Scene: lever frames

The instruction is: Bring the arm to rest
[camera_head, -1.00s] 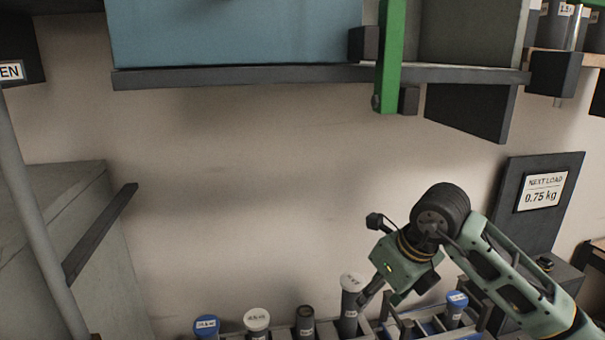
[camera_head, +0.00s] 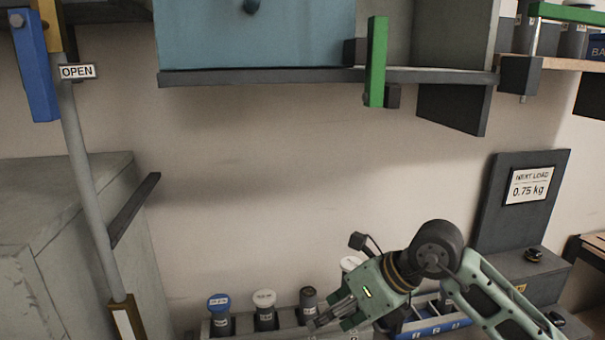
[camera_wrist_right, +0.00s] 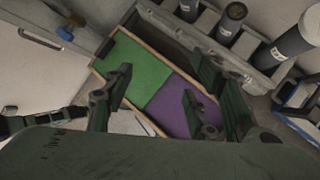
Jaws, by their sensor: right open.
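My right arm comes in from the lower right in the head view. Its gripper (camera_head: 330,316) points down and left, just in front of a row of capped canisters (camera_head: 265,308). In the right wrist view the right gripper (camera_wrist_right: 155,105) has its fingers spread apart with nothing between them. Beyond the fingers lies a wooden-edged tray with a green panel (camera_wrist_right: 135,62) and a purple panel (camera_wrist_right: 178,108). The canister behind the wrist is partly hidden. My left gripper is in neither view.
A NEXT LOAD 0.75 kg sign (camera_head: 528,185) stands right. The wall area between is clear.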

